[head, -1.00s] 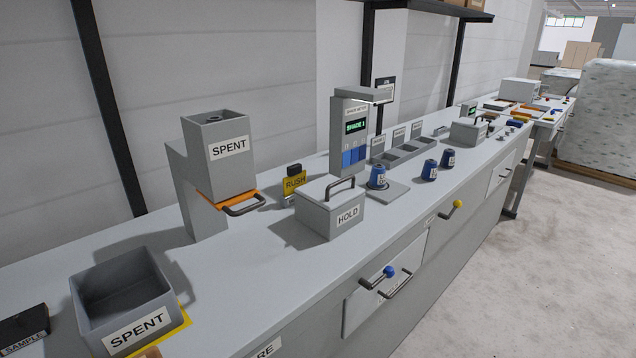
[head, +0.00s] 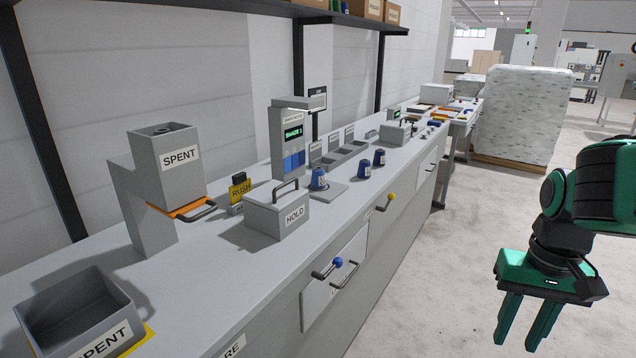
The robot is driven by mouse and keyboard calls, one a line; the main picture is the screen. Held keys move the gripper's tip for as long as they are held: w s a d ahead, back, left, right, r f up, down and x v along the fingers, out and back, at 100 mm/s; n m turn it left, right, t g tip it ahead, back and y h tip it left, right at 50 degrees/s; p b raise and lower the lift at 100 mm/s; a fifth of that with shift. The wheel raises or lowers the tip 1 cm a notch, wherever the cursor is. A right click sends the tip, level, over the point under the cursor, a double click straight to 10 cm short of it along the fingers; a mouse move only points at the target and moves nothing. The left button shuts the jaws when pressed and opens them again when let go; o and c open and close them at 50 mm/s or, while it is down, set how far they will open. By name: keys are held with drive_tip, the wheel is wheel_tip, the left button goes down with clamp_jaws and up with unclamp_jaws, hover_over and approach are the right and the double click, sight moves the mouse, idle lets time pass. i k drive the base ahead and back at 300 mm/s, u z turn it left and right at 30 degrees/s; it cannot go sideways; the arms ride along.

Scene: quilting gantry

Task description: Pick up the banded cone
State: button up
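Three small blue cones with pale marks stand upright on the long grey counter. My gripper (head: 525,325) hangs at the lower right over the floor, fingers down, apart and empty. It is well away from the cones.
A lidded HOLD box (head: 277,215) and a RUSH sign (head: 239,190) stand left of the cones. A SPENT chute (head: 165,170) and an open SPENT bin (head: 75,310) are further left. Divided trays (head: 340,155) lie behind. Drawer handles and knobs (head: 327,270) project from the counter front.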

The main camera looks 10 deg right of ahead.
sight(318, 180)
drive_tip(key=u, duration=0.1)
drive_tip(key=i, duration=1)
drive_tip(key=z, duration=0.1)
